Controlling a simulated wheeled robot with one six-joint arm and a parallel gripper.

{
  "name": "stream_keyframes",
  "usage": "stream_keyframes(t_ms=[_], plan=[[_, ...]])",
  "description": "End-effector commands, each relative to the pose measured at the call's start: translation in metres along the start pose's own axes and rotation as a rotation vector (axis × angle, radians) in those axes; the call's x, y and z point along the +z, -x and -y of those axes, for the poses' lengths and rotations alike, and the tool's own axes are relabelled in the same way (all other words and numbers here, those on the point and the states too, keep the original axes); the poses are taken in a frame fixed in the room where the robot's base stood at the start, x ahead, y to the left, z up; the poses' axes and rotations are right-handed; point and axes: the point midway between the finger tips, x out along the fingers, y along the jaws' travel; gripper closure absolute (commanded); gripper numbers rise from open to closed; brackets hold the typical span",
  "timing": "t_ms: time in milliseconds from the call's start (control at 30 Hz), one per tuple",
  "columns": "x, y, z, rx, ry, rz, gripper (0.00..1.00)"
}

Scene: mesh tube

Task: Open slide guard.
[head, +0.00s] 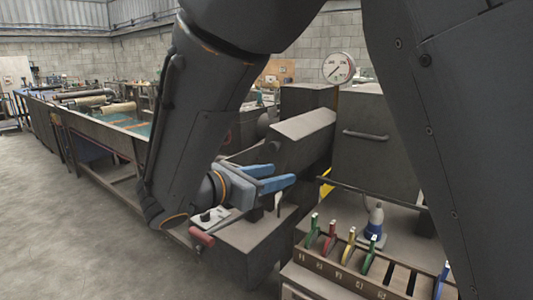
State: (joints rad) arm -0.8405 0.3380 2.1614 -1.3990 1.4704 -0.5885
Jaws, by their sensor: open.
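My blue gripper (283,174) is in the middle of the view, pointing right. Its two fingers are apart with nothing seen between them. A grey guard-like box (375,155) with a horizontal bar handle (366,134) stands on the machine to the right of my gripper; I cannot tell for certain that it is the slide guard. My gripper is left of the handle and lower in the picture, apart from it. A sloping grey housing (303,128) lies between them in the picture. My arm hides the right part of the box.
A red-handled lever (202,237) is just below my gripper. A rack of numbered levers (345,264) with coloured grips is at the bottom right, beside a white and blue bottle-like object (375,222). A round gauge (338,68) stands above. Open floor (60,220) lies left.

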Motion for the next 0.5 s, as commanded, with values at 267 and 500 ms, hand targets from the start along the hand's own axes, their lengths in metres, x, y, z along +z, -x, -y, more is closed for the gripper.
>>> stream_keyframes(t_ms=[267, 500], plan=[[0.029, 0.044, -0.05, 0.15, 0.07, 0.18, 0.59], [0.037, 0.013, -0.054, 0.147, 0.07, 0.181, 0.59]])
